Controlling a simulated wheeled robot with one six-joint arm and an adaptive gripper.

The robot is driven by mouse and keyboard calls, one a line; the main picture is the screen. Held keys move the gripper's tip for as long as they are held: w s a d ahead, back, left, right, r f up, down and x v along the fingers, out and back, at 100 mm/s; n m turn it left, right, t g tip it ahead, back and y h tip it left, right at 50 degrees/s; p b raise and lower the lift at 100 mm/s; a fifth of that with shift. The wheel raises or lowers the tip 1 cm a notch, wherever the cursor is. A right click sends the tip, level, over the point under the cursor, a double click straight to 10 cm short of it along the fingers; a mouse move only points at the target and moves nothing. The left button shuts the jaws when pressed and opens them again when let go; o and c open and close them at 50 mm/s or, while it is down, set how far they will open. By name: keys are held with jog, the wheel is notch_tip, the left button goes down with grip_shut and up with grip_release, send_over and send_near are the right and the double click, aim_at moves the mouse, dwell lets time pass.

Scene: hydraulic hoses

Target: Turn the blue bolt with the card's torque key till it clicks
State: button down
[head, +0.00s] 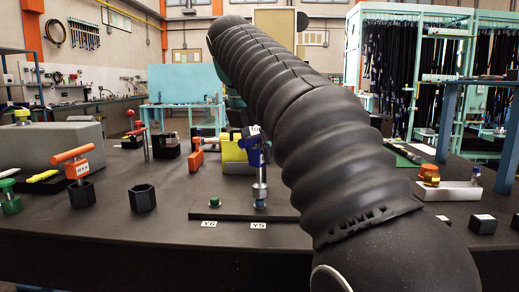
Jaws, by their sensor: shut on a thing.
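A blue-handled key (256,154) with a silver shaft stands upright on the low dark plate (235,213), above the label Y5 (258,226). The bolt under its socket is hidden, so I cannot tell its colour. My arm crosses the head view and hides most of my gripper (247,123), which is shut on the top of the blue-handled key. The finger contact is not clear. A green bolt (214,202) sits on the plate to the left. An orange T-handled key (75,156) stands in a black hex holder (81,193). I cannot make out the card.
An empty black hex holder (142,198) stands left of the plate. A yellow block (236,148) and an orange-handled item (197,152) are behind. A grey block (55,145) is at the left. A white block (447,190) and small black blocks (483,224) are at the right.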

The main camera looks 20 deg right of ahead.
jog(key=shift+f+b, duration=0.6)
jog(key=shift+f, duration=0.45)
dwell(0.4)
jog(key=shift+m+g+h+p, duration=0.3)
jog(key=shift+m+p, duration=0.8)
jog(key=shift+p, duration=0.15)
dwell(0.5)
dwell(0.5)
jog(key=shift+m+g, duration=0.5)
jog(key=shift+m, duration=0.7)
